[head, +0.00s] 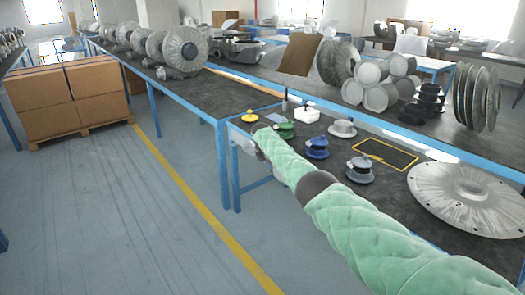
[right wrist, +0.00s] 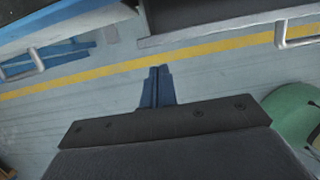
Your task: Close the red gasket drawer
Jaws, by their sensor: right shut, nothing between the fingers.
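No red drawer can be made out in either view. In the head view, a pale drawer front (head: 243,143) shows under the bench's left end, partly behind my right arm. In the right wrist view, a grey-edged dark panel (right wrist: 215,18) juts in at the top, with a silver bar handle (right wrist: 296,36) at its right; I cannot tell its colour or whether it is the task's drawer. My right gripper (right wrist: 156,76) is shut and empty, its blue fingers pointing toward the panel, apart from it in the picture. My left gripper is not in view.
Another silver handle (right wrist: 24,66) shows at the left in the wrist view. The bench top (head: 385,190) holds coloured spools, a white box (head: 307,114) and a large metal disc (head: 468,195). Open floor with a yellow line (head: 205,206) lies left of the bench.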

